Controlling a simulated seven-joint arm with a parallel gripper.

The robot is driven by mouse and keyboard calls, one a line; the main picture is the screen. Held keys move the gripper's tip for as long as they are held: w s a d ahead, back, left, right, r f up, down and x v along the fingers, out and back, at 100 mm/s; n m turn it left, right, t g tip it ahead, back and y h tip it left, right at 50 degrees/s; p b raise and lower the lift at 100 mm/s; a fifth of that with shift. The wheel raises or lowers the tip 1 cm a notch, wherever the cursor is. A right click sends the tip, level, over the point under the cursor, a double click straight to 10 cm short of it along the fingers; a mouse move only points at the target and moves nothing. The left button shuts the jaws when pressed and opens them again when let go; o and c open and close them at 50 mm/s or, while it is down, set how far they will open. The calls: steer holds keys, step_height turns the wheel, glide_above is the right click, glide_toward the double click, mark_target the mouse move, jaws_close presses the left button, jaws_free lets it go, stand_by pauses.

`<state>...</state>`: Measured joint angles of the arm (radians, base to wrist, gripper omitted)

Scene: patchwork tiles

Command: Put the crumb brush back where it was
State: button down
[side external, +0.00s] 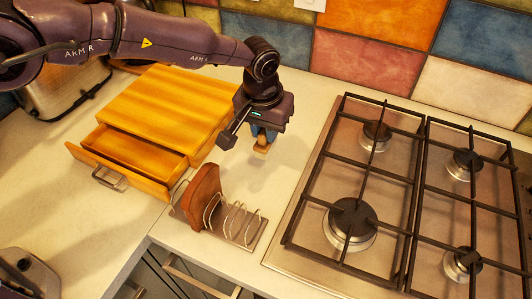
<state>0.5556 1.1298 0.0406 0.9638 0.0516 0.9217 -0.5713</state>
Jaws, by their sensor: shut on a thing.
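My gripper (264,138) points down over the pale worktop between the wooden box and the hob. It is shut on a small tan piece, which I take to be the crumb brush (261,148). Only its light lower end shows clearly; the rest is hidden by the fingers. I cannot tell for sure whether it touches the worktop. The wooden box (160,95) stands to the left, with its front drawer (124,166) pulled open. The part of the drawer inside that shows looks empty.
A wire toast rack (240,222) holding a brown slice (203,197) stands in front of my gripper, near the worktop edge. The gas hob (310,200) with raised black grates fills the right. A metal toaster (62,88) stands at the back left. The left front worktop is mostly clear.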

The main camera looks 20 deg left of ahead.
mark_target(266, 150)
steer(key=shift+f, duration=3)
steer(key=shift+f, duration=0.1)
steer(key=c, duration=1.1)
jaws_free()
steer(key=shift+o, duration=0.2)
steer(key=r, duration=0.4)
steer(key=s+r, duration=0.1)
steer(key=r, duration=0.7)
steer(key=shift+s, duration=0.4)
